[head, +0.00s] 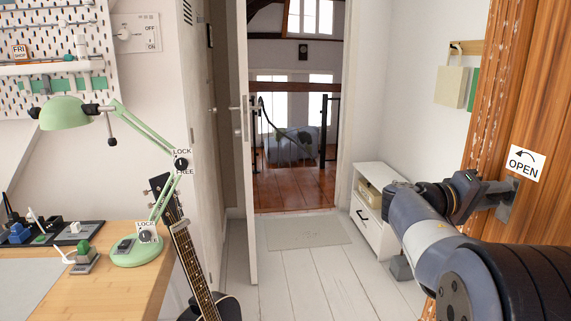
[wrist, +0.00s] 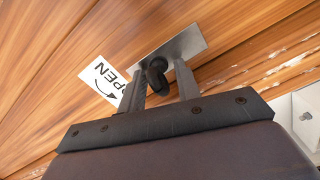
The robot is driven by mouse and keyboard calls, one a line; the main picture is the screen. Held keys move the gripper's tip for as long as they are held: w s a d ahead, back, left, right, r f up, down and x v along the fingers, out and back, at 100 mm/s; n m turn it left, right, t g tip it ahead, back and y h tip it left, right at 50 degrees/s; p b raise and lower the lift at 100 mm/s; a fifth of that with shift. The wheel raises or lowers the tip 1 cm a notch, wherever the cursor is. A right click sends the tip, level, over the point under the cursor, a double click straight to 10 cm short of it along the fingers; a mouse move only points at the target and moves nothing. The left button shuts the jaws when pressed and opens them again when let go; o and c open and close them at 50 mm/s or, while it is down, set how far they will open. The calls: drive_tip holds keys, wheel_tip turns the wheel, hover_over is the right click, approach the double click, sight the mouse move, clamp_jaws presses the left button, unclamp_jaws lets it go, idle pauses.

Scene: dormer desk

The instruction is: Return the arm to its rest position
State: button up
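My arm reaches in from the lower right of the head view. My gripper (head: 494,192) is at the wooden door (head: 485,95), in front of its metal handle plate (head: 507,204). In the wrist view, my gripper's two fingers (wrist: 159,69) stand apart, one on each side of the dark door handle (wrist: 157,76) on its metal plate (wrist: 188,45). Small gaps seem to show between the fingers and the handle, and nothing looks gripped. Whether a finger touches the handle or plate is hard to tell.
An OPEN sign (head: 525,163) is on the door near the handle. A white cabinet (head: 379,208) stands behind my arm. A desk (head: 95,275) with a green lamp (head: 62,113) and a guitar (head: 190,262) are at left. The white floor (head: 300,268) in the middle is clear.

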drive_tip(key=m+b, duration=0.1)
drive_tip(key=m, duration=0.3)
drive_tip(key=m+b, duration=0.1)
drive_tip(key=m, duration=0.2)
drive_tip(key=shift+r, duration=0.1)
drive_tip(key=m, duration=0.3)
drive_tip(key=shift+s+m, duration=0.1)
drive_tip(key=shift+m, duration=0.2)
drive_tip(key=m, duration=0.3)
drive_tip(key=shift+r+p, duration=0.1)
drive_tip(key=shift+p, duration=0.2)
drive_tip(key=shift+s+a+m, duration=0.1)
drive_tip(key=shift+a+m, duration=0.3)
drive_tip(key=shift+a, duration=0.75)
drive_tip(key=shift+a, duration=0.1)
